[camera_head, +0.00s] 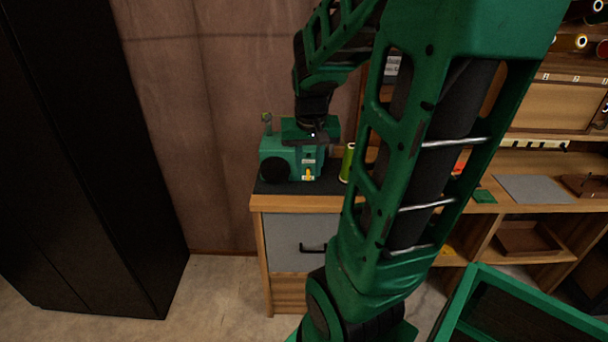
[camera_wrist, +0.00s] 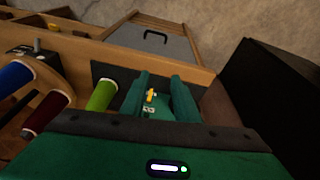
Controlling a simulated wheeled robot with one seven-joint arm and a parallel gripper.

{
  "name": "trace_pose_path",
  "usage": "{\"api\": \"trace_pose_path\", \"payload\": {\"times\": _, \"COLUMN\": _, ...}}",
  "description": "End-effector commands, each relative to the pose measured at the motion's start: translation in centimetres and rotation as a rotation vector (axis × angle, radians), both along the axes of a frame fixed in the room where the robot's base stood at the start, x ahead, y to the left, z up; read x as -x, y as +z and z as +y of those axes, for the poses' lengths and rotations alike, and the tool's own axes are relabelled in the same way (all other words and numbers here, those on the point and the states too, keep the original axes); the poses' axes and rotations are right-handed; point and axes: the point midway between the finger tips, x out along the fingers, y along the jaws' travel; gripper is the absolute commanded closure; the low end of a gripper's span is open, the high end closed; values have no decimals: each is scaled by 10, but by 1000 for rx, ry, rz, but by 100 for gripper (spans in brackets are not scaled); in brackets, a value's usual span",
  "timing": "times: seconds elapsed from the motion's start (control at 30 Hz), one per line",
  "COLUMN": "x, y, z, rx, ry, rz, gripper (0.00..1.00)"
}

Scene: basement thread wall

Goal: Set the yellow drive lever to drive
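The green machine (camera_head: 308,158) stands on a dark mat on top of a wooden cabinet, with a black round part on its left side. The small yellow drive lever (camera_head: 309,174) is low on its front face. In the wrist view the lever (camera_wrist: 152,94) shows between my two green fingers, nearer the left one. My gripper (camera_wrist: 161,80) looks open, with a clear gap between the fingers and nothing held. In the head view my arm reaches over the machine and my gripper covers part of its top. I cannot tell whether a finger touches the lever.
A yellow-green spool (camera_head: 347,162) stands close to the machine's right. Blue (camera_wrist: 14,75) and dark red (camera_wrist: 45,112) spools show in the wrist view. A tall black cabinet (camera_head: 85,150) stands left. The cabinet's grey drawer (camera_head: 295,235) is below. Shelves are at right.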

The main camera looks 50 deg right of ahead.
Motion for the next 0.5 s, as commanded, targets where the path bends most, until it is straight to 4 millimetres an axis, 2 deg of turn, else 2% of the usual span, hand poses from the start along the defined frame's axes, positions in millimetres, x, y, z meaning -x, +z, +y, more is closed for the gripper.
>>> {"api": "trace_pose_path", "payload": {"times": 0.03, "x": -14, "y": -3, "z": -17, "rx": 19, "ry": -25, "rz": -19, "gripper": 72}}
{"api": "trace_pose_path", "payload": {"times": 0.1, "x": -30, "y": -6, "z": -36, "rx": 45, "ry": -53, "rz": -50, "gripper": 72}}
{"api": "trace_pose_path", "payload": {"times": 0.2, "x": -46, "y": -9, "z": -55, "rx": 69, "ry": -79, "rz": -84, "gripper": 72}}
{"api": "trace_pose_path", "payload": {"times": 0.3, "x": -55, "y": -11, "z": -66, "rx": 83, "ry": -93, "rz": -102, "gripper": 72}}
{"api": "trace_pose_path", "payload": {"times": 0.5, "x": -61, "y": -24, "z": -73, "rx": 88, "ry": -98, "rz": -107, "gripper": 72}}
